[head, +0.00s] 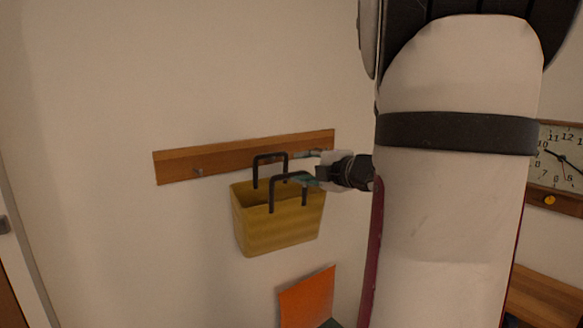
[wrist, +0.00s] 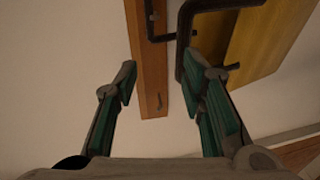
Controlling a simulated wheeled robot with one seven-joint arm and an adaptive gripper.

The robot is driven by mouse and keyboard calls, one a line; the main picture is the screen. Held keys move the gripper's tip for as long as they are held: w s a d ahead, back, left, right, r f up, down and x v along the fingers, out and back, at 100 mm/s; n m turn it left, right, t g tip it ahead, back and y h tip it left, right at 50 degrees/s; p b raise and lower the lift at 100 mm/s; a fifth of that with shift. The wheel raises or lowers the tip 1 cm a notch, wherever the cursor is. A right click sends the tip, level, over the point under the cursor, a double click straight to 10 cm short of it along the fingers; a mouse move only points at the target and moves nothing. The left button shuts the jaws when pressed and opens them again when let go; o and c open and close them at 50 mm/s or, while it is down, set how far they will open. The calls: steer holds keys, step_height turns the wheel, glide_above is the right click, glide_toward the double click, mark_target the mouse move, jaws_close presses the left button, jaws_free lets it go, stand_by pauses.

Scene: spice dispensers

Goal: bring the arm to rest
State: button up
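My gripper (head: 306,167) is at the right side of the basket's handles in the head view. In the wrist view its two fingers (wrist: 162,70) stand wide apart with nothing gripped between them. The yellow basket (head: 279,222) is at the wall rack, with its two black handles up; it also shows in the wrist view (wrist: 245,45). A black handle (wrist: 181,55) is close to the right fingertip in the wrist view; I cannot tell whether they touch. What holds the basket up is hidden.
The wooden wall rack (head: 225,160) has a bare peg (head: 198,172) at left; a peg (wrist: 159,103) also shows in the wrist view. An orange panel (head: 307,299) is below the basket. A clock (head: 561,157) hangs at right. The wall at left is clear.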

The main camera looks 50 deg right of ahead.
steer(key=shift+v, duration=2.15)
steer(key=w+a+f+n+g+y, duration=0.1)
steer(key=w+a+n+y, duration=0.15)
steer(key=a+n, duration=0.55)
steer(key=w+a+f+n+g+y, duration=0.1)
steer(key=w+a+n+y, duration=0.1)
steer(key=a+n+y, duration=0.5)
steer(key=s+a+f+n+g+h, duration=0.1)
steer(key=s+a+f+n+g, duration=0.15)
steer(key=a+n, duration=0.45)
steer(key=s+a+f+n+g, duration=0.1)
steer(key=s+a+n+g, duration=0.15)
steer(key=a+n, duration=0.45)
steer(key=s+a+f+n+g+h, duration=0.1)
steer(key=s+n, duration=0.4)
steer(key=n, duration=0.9)
steer(key=s+a+f+n+g+h, duration=0.2)
steer(key=s+a+n+h, duration=0.2)
steer(key=n, duration=1)
steer(key=shift+s+a+f, duration=0.25)
steer(key=shift+s+a, duration=0.6)
steer(key=shift+s, duration=0.1)
